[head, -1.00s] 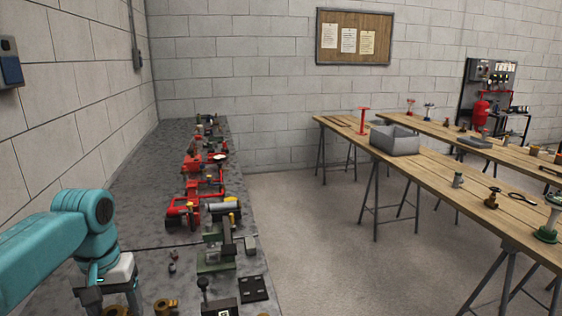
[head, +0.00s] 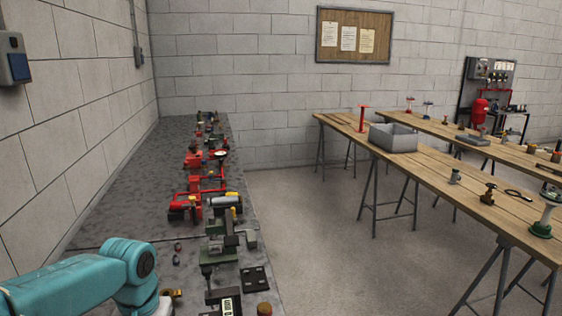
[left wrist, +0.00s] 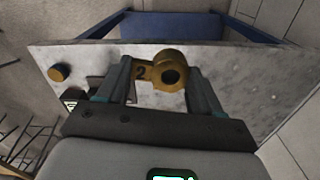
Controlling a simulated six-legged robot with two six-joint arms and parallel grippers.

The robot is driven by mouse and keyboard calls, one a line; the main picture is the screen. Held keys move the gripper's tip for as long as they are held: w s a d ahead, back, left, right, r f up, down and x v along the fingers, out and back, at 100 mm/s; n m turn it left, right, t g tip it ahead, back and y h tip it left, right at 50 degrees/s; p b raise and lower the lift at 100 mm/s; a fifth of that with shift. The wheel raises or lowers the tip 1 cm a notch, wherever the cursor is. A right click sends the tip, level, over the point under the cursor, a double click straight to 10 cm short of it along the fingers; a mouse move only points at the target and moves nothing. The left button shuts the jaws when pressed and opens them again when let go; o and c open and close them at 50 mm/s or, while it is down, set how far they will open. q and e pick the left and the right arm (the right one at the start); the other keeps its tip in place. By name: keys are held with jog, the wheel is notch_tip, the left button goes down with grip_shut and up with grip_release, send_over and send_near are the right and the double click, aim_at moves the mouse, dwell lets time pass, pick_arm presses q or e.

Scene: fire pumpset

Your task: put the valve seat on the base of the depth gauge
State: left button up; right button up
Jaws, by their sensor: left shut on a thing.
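In the left wrist view my left gripper (left wrist: 158,68) is shut on a brass part with a round bored end and a "2" on its lug, which looks like the valve seat (left wrist: 172,76). It is held above the grey bench. In the head view my left wrist is at the bottom edge and its fingers are out of frame. A dark upright instrument with a small lit display, probably the depth gauge (head: 228,306), stands on the bench just right of my wrist. Its base is cut off by the picture's lower edge. My right gripper is not in view.
A brass piece (head: 172,293) lies close to my left wrist, and a brass cylinder (head: 264,309) is right of the gauge. A black plate (head: 254,279) and a green fixture (head: 218,249) are behind. The bench's left strip is clear. Wooden tables (head: 440,175) stand at right.

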pick_arm(q)
jog(key=s+d+f, duration=0.1)
jog(key=d+f, duration=0.4)
jog(key=f, duration=0.4)
jog(key=shift+s+m, duration=0.15)
jog(key=shift+m, duration=0.25)
